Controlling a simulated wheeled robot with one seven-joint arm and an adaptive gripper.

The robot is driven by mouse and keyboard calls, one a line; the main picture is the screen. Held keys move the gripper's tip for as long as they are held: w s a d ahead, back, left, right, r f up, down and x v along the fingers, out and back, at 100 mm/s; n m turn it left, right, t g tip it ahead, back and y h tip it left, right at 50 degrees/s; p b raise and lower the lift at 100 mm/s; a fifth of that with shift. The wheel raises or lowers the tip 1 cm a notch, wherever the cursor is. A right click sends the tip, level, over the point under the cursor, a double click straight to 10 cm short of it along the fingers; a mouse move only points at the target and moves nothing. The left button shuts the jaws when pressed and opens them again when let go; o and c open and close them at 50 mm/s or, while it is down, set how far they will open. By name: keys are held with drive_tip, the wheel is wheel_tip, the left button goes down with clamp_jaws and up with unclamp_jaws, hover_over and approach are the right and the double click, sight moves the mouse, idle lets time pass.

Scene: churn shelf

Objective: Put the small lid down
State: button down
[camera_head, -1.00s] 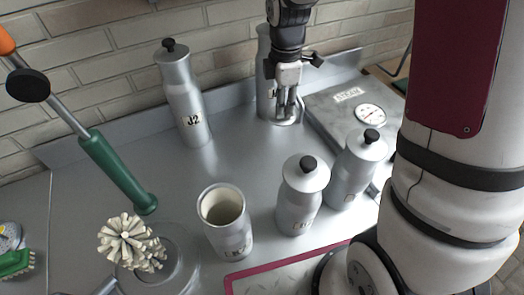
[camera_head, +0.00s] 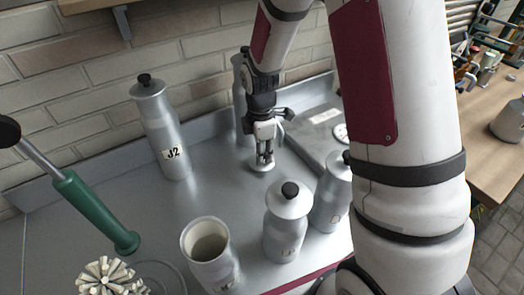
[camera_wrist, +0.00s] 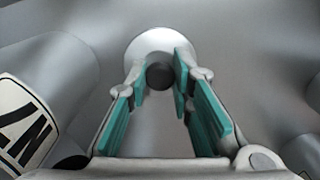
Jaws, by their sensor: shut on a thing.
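The small lid is a pale round disc (camera_head: 262,166) with a dark knob. My gripper (camera_head: 264,155) points down and is shut on the knob. In the wrist view the lid (camera_wrist: 150,42) shows beyond the fingertips, with the dark knob (camera_wrist: 160,77) between the teal finger pads. The lid is low over the grey worktop, between the back can and the front cans. I cannot tell whether it touches the surface. An open can (camera_head: 226,272) without a lid stands at the front.
Two lidded cans (camera_head: 285,230) and (camera_head: 330,198) stand in front right of the gripper. The J2 can (camera_head: 160,125) stands back left; another can (camera_head: 240,85) is partly hidden behind my arm. A flat grey box with a dial (camera_head: 315,135) lies right. Worktop (camera_head: 205,190) left of the lid is clear.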

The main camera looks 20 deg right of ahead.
drive_tip(key=c, duration=1.4)
unclamp_jaws()
wheel_tip(320, 180, up, 12)
drive_tip(key=s+r+m+t, duration=0.2)
drive_tip(key=s+r+m, duration=0.6)
drive_tip(key=s+r, duration=0.25)
drive_tip(key=shift+s+d+r+m+t, duration=0.1)
drive_tip(key=shift+s+r+m+t, duration=0.35)
drive_tip(key=shift+s+m, duration=1.45)
drive_tip(key=shift+s+r+m+t, duration=0.45)
drive_tip(key=shift+s+m, duration=0.7)
drive_tip(key=shift+s, duration=1.3)
drive_tip(key=shift+s+d+r+m+t, duration=0.1)
drive_tip(key=shift+s+r+m+t, duration=0.3)
drive_tip(key=shift+s+m, duration=1.5)
drive_tip(key=shift+s+r+n, duration=0.15)
drive_tip(key=shift+s+n, duration=0.15)
drive_tip(key=shift+n, duration=0.05)
